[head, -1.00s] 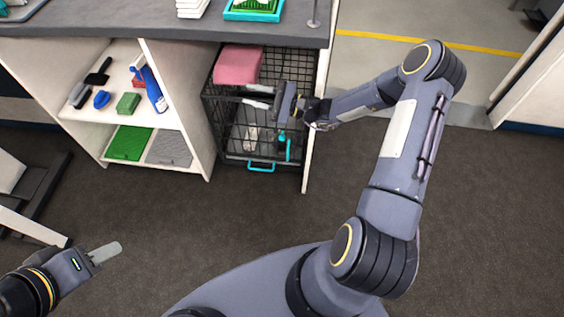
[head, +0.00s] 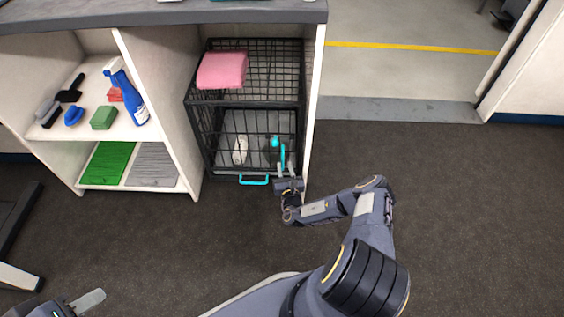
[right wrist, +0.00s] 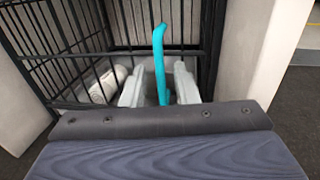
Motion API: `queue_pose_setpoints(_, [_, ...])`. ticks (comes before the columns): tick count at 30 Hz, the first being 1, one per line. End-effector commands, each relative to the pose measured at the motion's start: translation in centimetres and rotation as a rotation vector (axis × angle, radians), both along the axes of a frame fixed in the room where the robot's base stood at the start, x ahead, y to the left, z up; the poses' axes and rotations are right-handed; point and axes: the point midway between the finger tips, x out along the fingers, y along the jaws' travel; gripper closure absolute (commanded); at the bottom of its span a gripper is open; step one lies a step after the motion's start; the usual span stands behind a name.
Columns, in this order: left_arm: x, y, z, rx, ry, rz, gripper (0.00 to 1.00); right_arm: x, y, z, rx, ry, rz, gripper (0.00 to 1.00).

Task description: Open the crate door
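The black wire crate (head: 203,130) stands in the bay under the counter, its barred front door looking shut. A teal upright handle (head: 283,155) shows at the door's right side. In the right wrist view this handle (right wrist: 160,62) stands between the two pale fingers of my right gripper (right wrist: 158,90), with gaps on both sides. My right gripper (head: 286,172) is open at the door's lower right. My left gripper (head: 88,301) is at the lower left, far from the crate; its finger opening cannot be made out.
A pink folded towel (head: 222,70) lies on the crate. A white object (head: 240,150) shows behind the bars. A teal loop (head: 254,181) is at the crate's bottom front. Shelves (head: 95,120) with brushes and a spray bottle stand left. The floor (head: 180,240) in front is clear.

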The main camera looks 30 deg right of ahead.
Motion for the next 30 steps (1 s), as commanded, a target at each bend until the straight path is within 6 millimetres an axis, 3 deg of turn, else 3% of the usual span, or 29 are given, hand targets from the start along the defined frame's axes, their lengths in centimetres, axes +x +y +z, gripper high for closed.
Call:
queue_pose_setpoints(3, [0.0,0.0,-1.3,0.000,0.000,0.000,0.64,2.0,-0.7,-0.3,-0.002,-0.002,0.002,0.73])
queue_pose_setpoints(9, [0.0,0.0,-2.1,0.000,0.000,0.000,0.64,4.1,-1.4,-0.1,0.000,-0.003,0.003,0.73])
queue_pose_setpoints(19, [0.0,0.0,-2.1,0.000,0.000,0.000,0.64,4.5,-1.6,0.1,0.001,-0.001,0.003,0.73])
queue_pose_setpoints(25, [0.0,0.0,-2.1,0.000,0.000,0.000,0.64,4.5,-1.6,0.1,0.001,-0.001,0.004,0.98])
queue_pose_setpoints(30, [0.0,0.0,-2.1,0.000,0.000,0.000,0.64,4.5,-1.5,0.1,0.001,-0.001,0.004,1.00])
